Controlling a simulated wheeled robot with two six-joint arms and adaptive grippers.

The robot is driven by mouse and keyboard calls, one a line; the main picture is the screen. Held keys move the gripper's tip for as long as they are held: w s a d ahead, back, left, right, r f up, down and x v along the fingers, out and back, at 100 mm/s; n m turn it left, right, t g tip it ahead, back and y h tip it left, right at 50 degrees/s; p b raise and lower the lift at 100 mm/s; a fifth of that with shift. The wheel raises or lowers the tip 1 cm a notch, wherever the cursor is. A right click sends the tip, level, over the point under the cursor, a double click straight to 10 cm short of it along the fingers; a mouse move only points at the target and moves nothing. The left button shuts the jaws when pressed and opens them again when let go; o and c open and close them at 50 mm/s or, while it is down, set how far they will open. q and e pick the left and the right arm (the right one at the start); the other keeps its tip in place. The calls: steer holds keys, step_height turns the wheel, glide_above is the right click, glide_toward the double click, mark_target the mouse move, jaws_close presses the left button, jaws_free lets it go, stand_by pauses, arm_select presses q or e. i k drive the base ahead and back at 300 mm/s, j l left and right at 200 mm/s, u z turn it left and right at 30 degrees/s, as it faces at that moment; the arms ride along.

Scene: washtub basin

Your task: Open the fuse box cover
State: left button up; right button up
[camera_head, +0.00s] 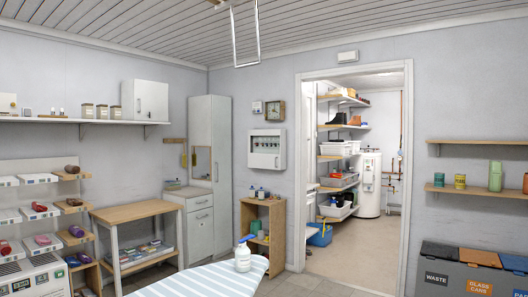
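A white wall box (266,150), which looks like the fuse box, is mounted on the back wall left of the doorway. A row of small switch-like details shows across its upper front. The lower front is a plain white panel. It is too small to tell whether its cover is open or shut. Neither of my grippers is in view.
A low wooden shelf (261,231) stands on the floor below the box. A striped ironing board (200,279) with a white bottle (243,255) on it is in the foreground. A tall white cabinet (209,165) stands left. Bins (474,266) stand right. Floor right of the board is clear.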

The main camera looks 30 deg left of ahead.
mark_target(261, 161)
steer(key=i+j+u, duration=0.1)
steer(key=i, duration=0.5)
steer(key=i+j, duration=0.15)
steer(key=i, duration=0.45)
steer(key=i+u, duration=0.1)
steer(key=i, duration=0.35)
steer(key=i+l+u, duration=0.1)
steer(key=i, duration=0.4)
steer(key=i+l+u, duration=0.1)
steer(key=i, duration=0.35)
steer(key=i+l+u, duration=0.1)
steer(key=i, duration=0.4)
steer(key=i+l+u, duration=0.1)
steer(key=i, duration=0.35)
steer(key=i+l+u, duration=0.1)
steer(key=i+l, duration=0.2)
steer(key=i, duration=0.15)
steer(key=i+j+u, duration=0.2)
steer(key=i+u, duration=0.15)
steer(key=i, duration=0.2)
steer(key=i+u, duration=0.35)
steer(key=i, duration=0.2)
steer(key=i+l+u, duration=0.1)
steer(key=i+u, duration=0.25)
steer(key=i, duration=0.25)
